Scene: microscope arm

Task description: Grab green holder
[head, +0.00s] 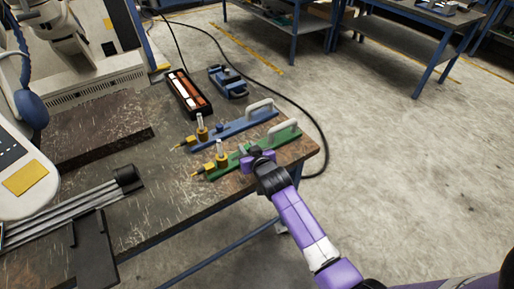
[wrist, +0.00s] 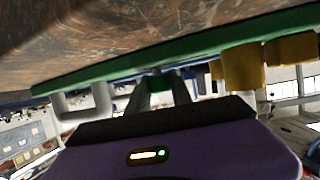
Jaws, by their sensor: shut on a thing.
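The green holder (head: 235,160) lies near the right end of the worn table, a long flat green bar. It has a white handle (head: 284,132) at its right end and yellow fittings (head: 221,158) toward its left end. My purple gripper (head: 258,156) is at the bar's near side, around its middle. In the wrist view my gripper's dark fingers (wrist: 160,92) reach up to the green holder (wrist: 170,62) and are shut on it. The exact contact is partly hidden by the gripper body. The holder seems to rest on the table.
A similar blue holder (head: 235,127) lies just behind the green one. A black case with orange and white items (head: 187,94) and a blue device (head: 227,82) sit farther back. A black cable (head: 309,119) runs past the table's right edge. Metal rods (head: 75,210) lie at left.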

